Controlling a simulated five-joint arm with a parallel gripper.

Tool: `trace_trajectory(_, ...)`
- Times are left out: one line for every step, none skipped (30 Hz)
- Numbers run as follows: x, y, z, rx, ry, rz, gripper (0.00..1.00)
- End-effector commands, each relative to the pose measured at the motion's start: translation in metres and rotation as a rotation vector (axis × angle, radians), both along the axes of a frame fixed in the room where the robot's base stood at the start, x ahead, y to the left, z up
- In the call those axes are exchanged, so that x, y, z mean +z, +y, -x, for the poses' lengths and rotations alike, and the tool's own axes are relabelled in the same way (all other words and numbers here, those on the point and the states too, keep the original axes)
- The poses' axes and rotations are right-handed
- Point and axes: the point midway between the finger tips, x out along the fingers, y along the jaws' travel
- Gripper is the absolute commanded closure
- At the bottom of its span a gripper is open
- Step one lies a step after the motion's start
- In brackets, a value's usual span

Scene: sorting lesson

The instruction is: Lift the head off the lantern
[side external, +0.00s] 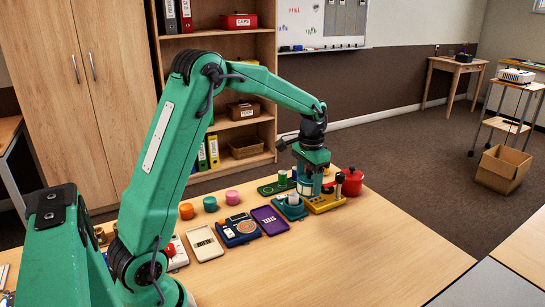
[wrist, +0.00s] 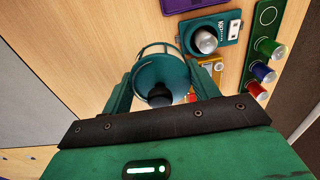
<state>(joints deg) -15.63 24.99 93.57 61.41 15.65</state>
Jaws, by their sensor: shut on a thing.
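The lantern's teal round head (wrist: 158,72), with a wire cage and a dark knob, sits between the two fingers of my gripper (wrist: 162,80) in the wrist view. My gripper is shut on it. In the side view my gripper (side external: 312,170) points down at the right part of the table, with the head (side external: 306,187) under it, partly hidden by the fingers. A teal base (wrist: 231,38) with a bare silvery dome and a switch lies beside the head in the wrist view. The base also shows in the side view (side external: 291,211). The height of the head is hard to judge.
A yellow board (side external: 325,206) and a red pot (side external: 351,181) stand close to my gripper on the right. A purple tray (side external: 269,220) lies left of the base. A green board (wrist: 270,15) with coloured cylinders is nearby. The table's front right is clear.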

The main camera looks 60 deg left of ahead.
Motion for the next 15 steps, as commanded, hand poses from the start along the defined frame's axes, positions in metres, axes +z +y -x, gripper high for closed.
trace_trajectory(0.005, -0.008, 0.001, -0.003, -0.001, 0.0, 0.63)
trace_trajectory(0.007, -0.011, 0.001, -0.003, -0.001, 0.0, 0.63)
trace_trajectory(0.01, -0.016, 0.002, -0.003, -0.001, 0.0, 0.63)
trace_trajectory(0.011, -0.018, 0.002, -0.002, -0.001, 0.0, 0.63)
trace_trajectory(0.013, -0.021, 0.002, -0.001, -0.001, 0.0, 0.63)
trace_trajectory(0.014, -0.024, 0.003, -0.001, -0.001, 0.0, 0.63)
trace_trajectory(0.015, -0.025, 0.003, -0.001, -0.001, 0.0, 0.63)
trace_trajectory(0.016, -0.027, 0.003, -0.001, -0.001, 0.0, 0.63)
trace_trajectory(0.017, -0.029, 0.004, -0.001, 0.0, 0.0, 0.63)
trace_trajectory(0.018, -0.03, 0.004, 0.0, 0.0, 0.0, 0.63)
trace_trajectory(0.018, -0.03, 0.004, 0.0, 0.0, 0.0, 0.63)
trace_trajectory(0.019, -0.031, 0.004, 0.0, 0.001, 0.0, 0.63)
trace_trajectory(0.019, -0.031, 0.004, 0.001, 0.001, 0.0, 0.63)
trace_trajectory(0.019, -0.031, 0.004, 0.001, 0.001, 0.0, 0.63)
trace_trajectory(0.019, -0.031, 0.004, 0.001, 0.001, 0.0, 0.63)
